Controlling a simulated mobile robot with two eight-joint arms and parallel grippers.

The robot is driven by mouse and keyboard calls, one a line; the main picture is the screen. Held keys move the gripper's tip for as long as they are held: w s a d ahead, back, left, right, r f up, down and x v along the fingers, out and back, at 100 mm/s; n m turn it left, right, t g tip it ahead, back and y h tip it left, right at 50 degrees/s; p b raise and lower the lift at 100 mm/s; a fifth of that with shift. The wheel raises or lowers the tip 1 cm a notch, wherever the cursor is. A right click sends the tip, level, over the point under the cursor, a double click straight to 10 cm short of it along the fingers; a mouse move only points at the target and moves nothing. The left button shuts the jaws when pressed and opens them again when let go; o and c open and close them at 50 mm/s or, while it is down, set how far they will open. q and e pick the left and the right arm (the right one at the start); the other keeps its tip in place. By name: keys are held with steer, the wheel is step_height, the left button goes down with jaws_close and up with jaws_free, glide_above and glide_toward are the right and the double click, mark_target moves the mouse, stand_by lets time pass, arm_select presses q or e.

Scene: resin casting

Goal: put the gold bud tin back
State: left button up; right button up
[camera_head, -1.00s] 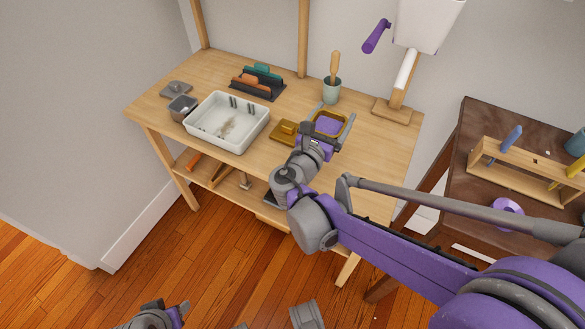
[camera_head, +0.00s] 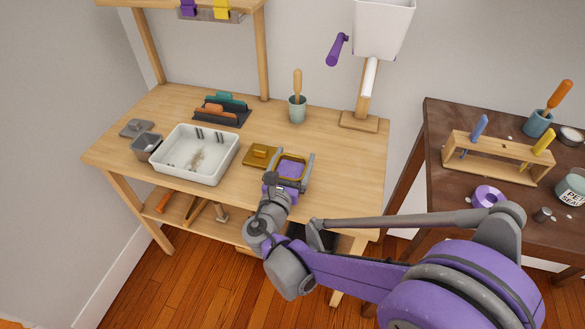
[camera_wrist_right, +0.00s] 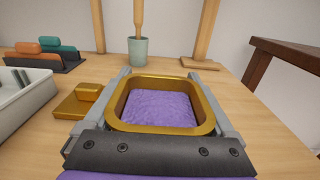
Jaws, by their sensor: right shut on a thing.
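The gold bud tin (camera_head: 304,177) is open-topped with a gold rim and purple stuff inside. It also shows in the right wrist view (camera_wrist_right: 205,110), level between the two grey fingers. My right gripper (camera_head: 292,158) is shut on it, one finger along each side. The tin is over the front right part of the wooden bench; I cannot tell whether it touches the top. A flat gold lid with a raised handle (camera_head: 260,155) lies on the bench just left of the tin, apart from it. My left gripper is out of view.
A white tray (camera_head: 168,166) and a small grey container (camera_head: 144,147) stand to the left. A rack (camera_head: 222,110) and a cup with a wooden-handled tool (camera_head: 297,110) stand behind. A dispenser stand (camera_head: 359,122) is at the back right. Bench right of the tin is clear.

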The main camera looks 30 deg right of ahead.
mark_target(294, 167)
steer(key=shift+f+b, duration=0.35)
steer(key=shift+f, duration=0.95)
steer(key=shift+f, duration=0.15)
steer(key=o, duration=1.2)
steer(key=shift+s+a+r, duration=0.2)
steer(key=shift+a, duration=0.15)
steer(key=p+v, duration=0.1)
steer(key=v, duration=1)
steer(key=shift+s+p, duration=0.15)
steer(key=shift+p, duration=0.15)
